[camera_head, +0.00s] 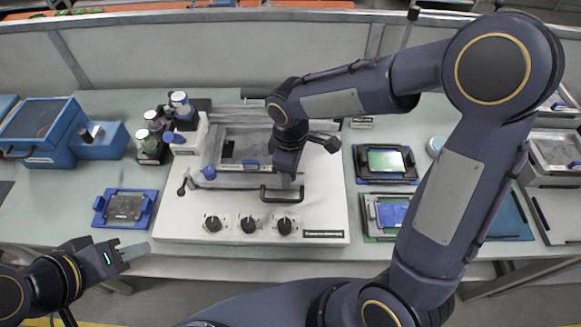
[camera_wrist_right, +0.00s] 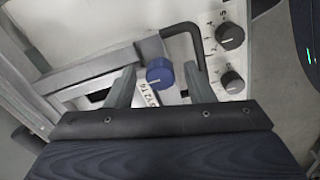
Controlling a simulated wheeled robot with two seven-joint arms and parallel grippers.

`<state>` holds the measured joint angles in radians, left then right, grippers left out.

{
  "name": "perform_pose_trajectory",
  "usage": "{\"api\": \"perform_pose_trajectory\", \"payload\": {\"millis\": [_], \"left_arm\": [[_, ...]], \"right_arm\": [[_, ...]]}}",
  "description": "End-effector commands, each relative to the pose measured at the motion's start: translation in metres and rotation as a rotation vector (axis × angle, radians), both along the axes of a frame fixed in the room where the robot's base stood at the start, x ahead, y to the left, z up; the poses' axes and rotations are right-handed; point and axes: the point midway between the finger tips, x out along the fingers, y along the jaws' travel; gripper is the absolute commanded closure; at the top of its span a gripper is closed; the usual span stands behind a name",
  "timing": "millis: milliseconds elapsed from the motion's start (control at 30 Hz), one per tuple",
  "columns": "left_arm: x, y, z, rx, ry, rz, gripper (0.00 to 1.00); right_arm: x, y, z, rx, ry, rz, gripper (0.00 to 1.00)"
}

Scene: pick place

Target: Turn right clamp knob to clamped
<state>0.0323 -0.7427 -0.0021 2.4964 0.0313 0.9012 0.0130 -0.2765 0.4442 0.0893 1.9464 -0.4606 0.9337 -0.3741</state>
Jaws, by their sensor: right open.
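A blue clamp knob (camera_wrist_right: 160,72) shows in the right wrist view, between the spread fingers of my right gripper (camera_wrist_right: 160,84). Its top has a pale line mark. The fingers are open, one on each side, and I cannot tell whether they touch it. In the head view my right gripper (camera_head: 286,178) points down over the right part of the white machine (camera_head: 325,215) and hides this knob. Another blue knob (camera_head: 209,173) is at the fixture's left. My left gripper (camera_head: 132,253) is off the table's front edge, away from the machine; its finger opening is unclear.
A black bar handle (camera_head: 282,197) stands close to my right gripper. Several black dials, one of them (camera_head: 248,225) in the middle, line the machine's front. Bottles (camera_head: 181,105) stand at the back left. A blue-framed tray (camera_head: 125,207) lies left, and a green-screened device (camera_head: 386,162) right.

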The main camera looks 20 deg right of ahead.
Motion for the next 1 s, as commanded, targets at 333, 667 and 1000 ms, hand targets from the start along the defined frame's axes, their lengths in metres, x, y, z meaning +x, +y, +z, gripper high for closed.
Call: {"api": "perform_pose_trajectory", "payload": {"millis": [333,667,1000], "left_arm": [[0.000,0.000,-0.002,0.000,0.000,0.000,0.64],[0.000,0.000,-0.003,0.000,0.000,0.000,0.64],[0.000,0.000,-0.003,0.000,0.000,0.000,0.64]], "right_arm": [[0.001,0.001,0.042,0.001,-0.005,-0.001,0.52],[0.000,0.000,0.077,0.000,-0.001,0.000,0.52],[0.000,0.000,0.078,0.000,0.000,0.000,0.52]]}}
